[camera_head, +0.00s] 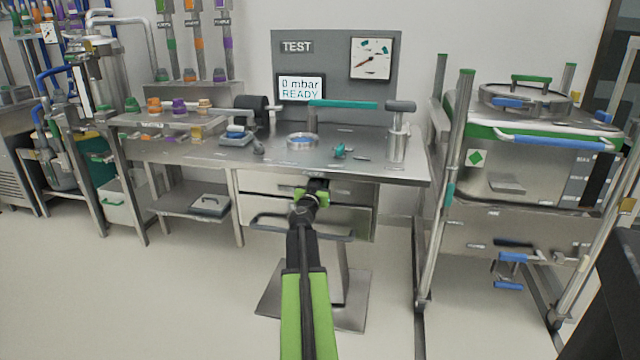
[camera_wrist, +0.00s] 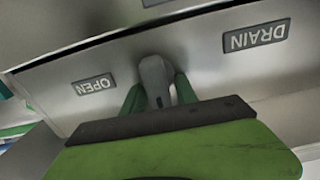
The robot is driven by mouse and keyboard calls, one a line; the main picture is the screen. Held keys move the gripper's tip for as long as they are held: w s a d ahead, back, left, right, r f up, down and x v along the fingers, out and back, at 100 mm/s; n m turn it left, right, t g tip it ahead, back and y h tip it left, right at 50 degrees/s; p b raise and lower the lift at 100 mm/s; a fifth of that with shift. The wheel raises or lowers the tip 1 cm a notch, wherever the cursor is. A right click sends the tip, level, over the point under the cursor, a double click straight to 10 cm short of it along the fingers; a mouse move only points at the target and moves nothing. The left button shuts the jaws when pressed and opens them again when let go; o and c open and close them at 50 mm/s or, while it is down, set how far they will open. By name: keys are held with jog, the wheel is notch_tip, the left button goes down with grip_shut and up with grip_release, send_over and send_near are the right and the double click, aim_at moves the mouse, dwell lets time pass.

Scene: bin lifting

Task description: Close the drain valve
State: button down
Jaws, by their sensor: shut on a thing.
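The drain valve's grey handle (camera_wrist: 153,72) sticks out from a metal panel in the wrist view. A DRAIN label (camera_wrist: 256,36) is on the panel to its right and an OPEN label (camera_wrist: 93,87) to its left, both upside down in this view. My gripper (camera_wrist: 158,92) has its green fingers on either side of the handle, shut on it. In the head view my gripper (camera_head: 313,190) is at the bench's front edge, in front of the drawers. The valve cannot be made out there, behind my gripper.
The steel bench (camera_head: 270,155) holds a blue-ringed dish (camera_head: 302,141), a teal-armed press (camera_head: 397,138) and small parts. A TEST panel (camera_head: 337,55) with a gauge stands behind. A lidded vessel (camera_head: 520,165) on a frame is at right. The floor left of my arm is clear.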

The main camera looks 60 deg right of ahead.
jog(key=shift+w, duration=0.1)
jog(key=c, duration=1.2)
grip_release()
jog(key=shift+c, duration=0.2)
jog(key=shift+a, duration=0.1)
jog(key=v, duration=1.2)
